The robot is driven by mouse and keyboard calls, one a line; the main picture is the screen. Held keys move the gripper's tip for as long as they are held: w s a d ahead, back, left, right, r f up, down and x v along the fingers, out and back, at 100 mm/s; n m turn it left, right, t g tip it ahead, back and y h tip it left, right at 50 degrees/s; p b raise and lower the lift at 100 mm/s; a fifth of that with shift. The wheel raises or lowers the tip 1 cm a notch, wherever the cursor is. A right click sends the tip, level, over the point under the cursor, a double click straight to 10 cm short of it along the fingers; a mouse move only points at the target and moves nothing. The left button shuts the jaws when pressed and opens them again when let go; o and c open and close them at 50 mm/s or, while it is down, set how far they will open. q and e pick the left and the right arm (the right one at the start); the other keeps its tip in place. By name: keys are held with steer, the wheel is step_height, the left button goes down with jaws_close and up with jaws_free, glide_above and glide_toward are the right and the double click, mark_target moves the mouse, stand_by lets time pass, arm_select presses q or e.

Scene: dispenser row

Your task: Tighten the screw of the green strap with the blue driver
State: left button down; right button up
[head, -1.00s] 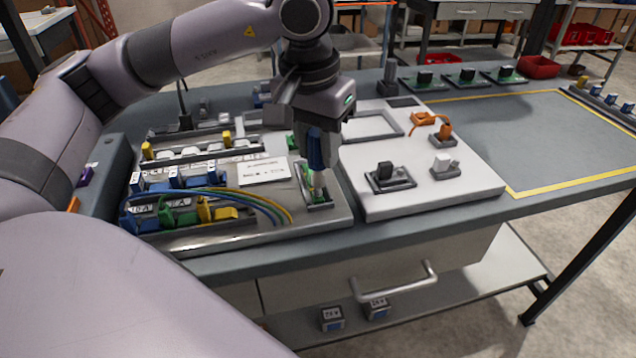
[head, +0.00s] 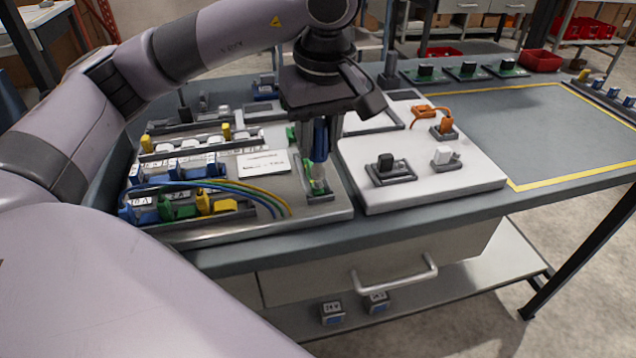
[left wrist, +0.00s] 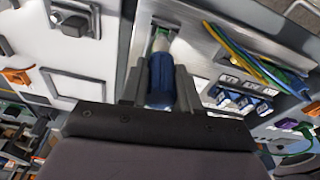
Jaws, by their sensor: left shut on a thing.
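The blue driver (head: 320,140) stands about upright in my left gripper (head: 319,132), which is shut on its handle. Its lower end meets the green strap (head: 317,187), which sits in a grey holder (head: 323,194) at the right front of the metal panel. The driver's tip and the strap's screw are too small to make out. In the left wrist view the driver (left wrist: 161,80) lies between the two fingers of my left gripper (left wrist: 160,88), and part of the green strap shows past its end. My right gripper is not in view.
Blue, green and yellow blocks (head: 180,205) with looping wires stand left of the driver on the panel. The yellow-lined table area (head: 540,135) is clear.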

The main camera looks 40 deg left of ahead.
arm_select(q)
steer(key=shift+n, duration=0.9)
steer(key=shift+r+n+p, duration=0.2)
steer(key=shift+n+p, duration=0.35)
steer(key=shift+n, duration=0.15)
steer(key=n+g+p, duration=0.1)
steer(key=n, duration=0.3)
steer(key=shift+p, duration=0.35)
steer(key=n+p, duration=0.1)
steer(key=n, duration=0.2)
steer(key=shift+f+n+g, duration=0.1)
steer(key=shift+n+g, duration=0.2)
steer(key=shift+n, duration=0.1)
steer(key=n, duration=0.2)
steer(key=shift+f+n, duration=0.1)
steer(key=shift+n, duration=0.2)
steer(key=shift+f, duration=0.1)
steer(key=shift+f, duration=0.2)
